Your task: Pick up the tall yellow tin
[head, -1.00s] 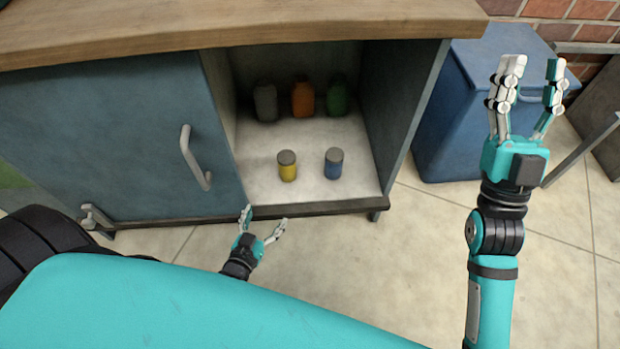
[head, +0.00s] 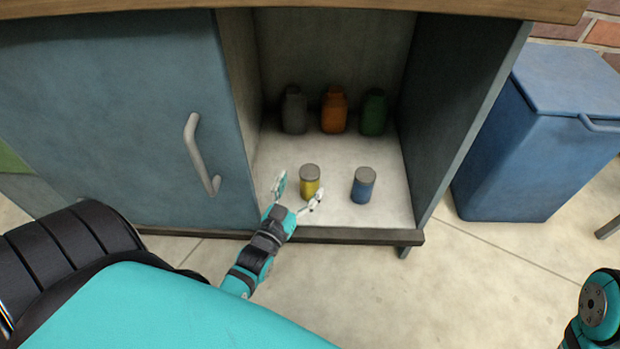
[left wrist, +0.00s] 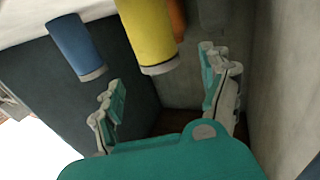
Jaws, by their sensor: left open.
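The yellow tin (head: 311,188) with a grey lid stands upright on the cabinet's pale floor. It also shows in the left wrist view (left wrist: 147,30), which is turned upside down. My left gripper (head: 298,191) is open at the cabinet's front, with its fingers spread just in front of the tin. In the left wrist view my left gripper (left wrist: 163,88) is empty, and the tin is ahead of the gap between its fingers, apart from them. My right gripper is out of view; only part of that arm shows at the lower right.
A blue tin (head: 363,186) stands to the right of the yellow one. Grey (head: 294,110), orange (head: 334,110) and green (head: 373,112) jars stand behind. A closed door (head: 120,130) with a handle is at left, a side wall (head: 460,110) at right. A blue bin (head: 540,140) stands outside.

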